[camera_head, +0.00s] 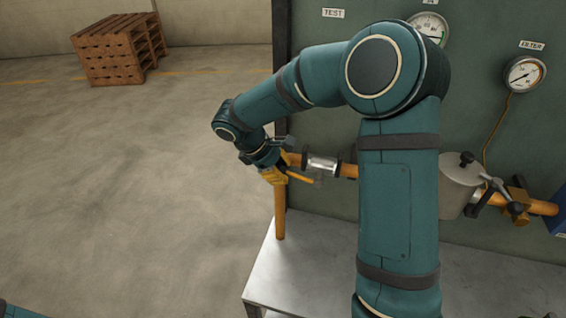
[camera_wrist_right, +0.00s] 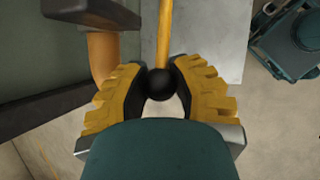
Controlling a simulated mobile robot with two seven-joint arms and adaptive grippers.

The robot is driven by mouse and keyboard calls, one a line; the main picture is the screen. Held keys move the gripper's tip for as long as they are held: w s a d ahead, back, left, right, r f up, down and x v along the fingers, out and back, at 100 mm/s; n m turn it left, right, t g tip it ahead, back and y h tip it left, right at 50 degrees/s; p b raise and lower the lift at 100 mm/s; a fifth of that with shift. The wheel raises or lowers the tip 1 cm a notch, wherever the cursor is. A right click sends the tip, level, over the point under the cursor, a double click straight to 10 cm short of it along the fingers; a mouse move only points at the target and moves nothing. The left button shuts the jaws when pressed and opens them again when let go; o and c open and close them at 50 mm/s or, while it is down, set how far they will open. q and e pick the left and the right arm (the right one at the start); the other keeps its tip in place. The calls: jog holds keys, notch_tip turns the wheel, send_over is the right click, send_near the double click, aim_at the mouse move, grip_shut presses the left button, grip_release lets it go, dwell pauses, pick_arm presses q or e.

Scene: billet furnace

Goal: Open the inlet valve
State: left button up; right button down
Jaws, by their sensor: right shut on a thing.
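A yellow valve lever (camera_head: 300,177) sticks out to the left from a silver valve body (camera_head: 322,164) on the orange pipe (camera_head: 348,170). No label naming this valve as the inlet shows. My right gripper (camera_head: 284,174) is at the lever's free end. In the right wrist view, the yellow finger pads of my right gripper (camera_wrist_right: 160,82) close around the black ball knob (camera_wrist_right: 159,86) at the end of the lever rod (camera_wrist_right: 163,35). My left gripper is out of view.
A green panel (camera_head: 320,70) carries two gauges, one near the label FILTER (camera_head: 524,75). A grey filter housing (camera_head: 458,186) sits on the pipe at right. A metal table (camera_head: 310,262) lies below. Wooden pallets (camera_head: 110,55) stand far back; the floor at left is clear.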

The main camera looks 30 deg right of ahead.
jog(key=shift+w+a+f+g+h+p, duration=0.1)
jog(key=shift+f+g+h+p, duration=0.2)
jog(key=shift+f+g+h, duration=0.5)
jog(key=shift+f, duration=0.1)
jog(key=c, duration=0.7)
grip_release()
jog(key=shift+v, duration=4.05)
